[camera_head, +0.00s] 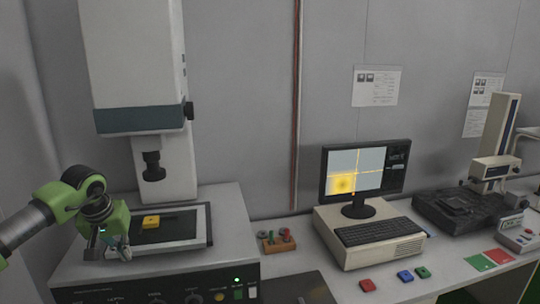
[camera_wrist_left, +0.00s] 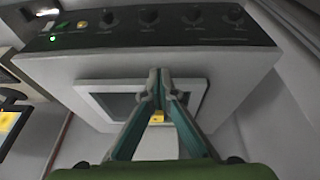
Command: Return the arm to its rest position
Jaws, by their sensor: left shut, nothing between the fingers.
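My left arm comes in from the left in the head view. Its gripper (camera_head: 97,243) is over the left part of the measuring machine's base (camera_head: 225,228), left of the stage (camera_head: 208,225). In the left wrist view the fingertips (camera_wrist_left: 158,82) meet and hold nothing. A yellow block (camera_head: 151,221) lies on the dark stage plate, to the right of the gripper and apart from it. A small part of the yellow block (camera_wrist_left: 157,118) shows between the fingers in the left wrist view. My right gripper is not in view.
The machine's white column and lens (camera_head: 152,168) stand above the stage. A second instrument (camera_head: 455,213) stands far right.

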